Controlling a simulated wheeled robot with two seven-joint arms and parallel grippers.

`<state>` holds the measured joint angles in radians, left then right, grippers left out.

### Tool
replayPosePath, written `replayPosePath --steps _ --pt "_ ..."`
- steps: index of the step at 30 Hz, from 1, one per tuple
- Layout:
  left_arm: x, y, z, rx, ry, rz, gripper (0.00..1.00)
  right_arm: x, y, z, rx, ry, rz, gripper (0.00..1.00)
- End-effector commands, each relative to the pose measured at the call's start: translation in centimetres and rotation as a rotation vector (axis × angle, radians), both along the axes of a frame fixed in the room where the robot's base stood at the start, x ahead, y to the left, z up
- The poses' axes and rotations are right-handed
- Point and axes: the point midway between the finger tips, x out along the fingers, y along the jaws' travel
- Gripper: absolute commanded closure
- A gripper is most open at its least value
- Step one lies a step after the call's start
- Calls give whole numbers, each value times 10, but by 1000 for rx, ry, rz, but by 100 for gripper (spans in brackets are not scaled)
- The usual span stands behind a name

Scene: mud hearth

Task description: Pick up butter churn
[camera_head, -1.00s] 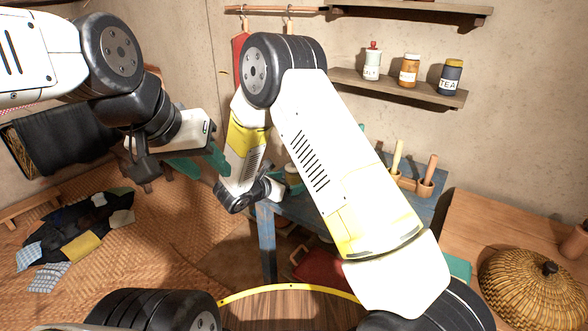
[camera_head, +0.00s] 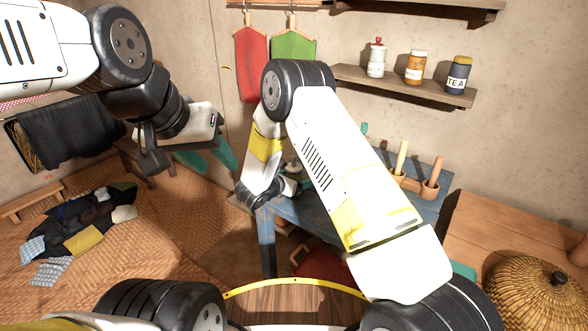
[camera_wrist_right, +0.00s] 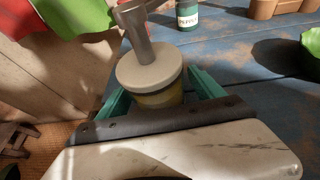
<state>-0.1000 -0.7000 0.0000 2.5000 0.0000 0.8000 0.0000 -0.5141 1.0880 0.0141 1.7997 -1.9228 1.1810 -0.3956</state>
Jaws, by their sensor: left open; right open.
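The butter churn (camera_wrist_right: 150,72) shows in the right wrist view as a small vessel with a pale round lid, a grey T-shaped handle on top and a yellowish body. It stands at the blue table. My right gripper (camera_wrist_right: 160,95) is open, with one teal finger on each side of the churn's body; I cannot tell if they touch it. The churn's lower part is hidden behind the gripper's palm. In the head view my right arm covers most of that spot. My left gripper (camera_head: 205,155) is open and empty, off to the left of the table.
The blue table (camera_head: 325,225) also bears a green labelled jar (camera_wrist_right: 188,15), a holder with upright handles (camera_head: 415,185) and a green bowl (camera_wrist_right: 312,50). A wall shelf (camera_head: 400,86) holds several jars. A wooden surface with a woven basket (camera_head: 535,290) is at the right.

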Motion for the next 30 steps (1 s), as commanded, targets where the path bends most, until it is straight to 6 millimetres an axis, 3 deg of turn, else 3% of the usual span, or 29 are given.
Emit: replayPosePath --steps 9,20,30 --pt "0 0 0 0 0 0 57 5 -3 -3 0 0 0 23" --pt "0 0 0 0 0 0 57 5 -3 -3 0 0 0 93" --pt "0 0 0 0 0 0 57 5 -3 0 0 -1 0 94"
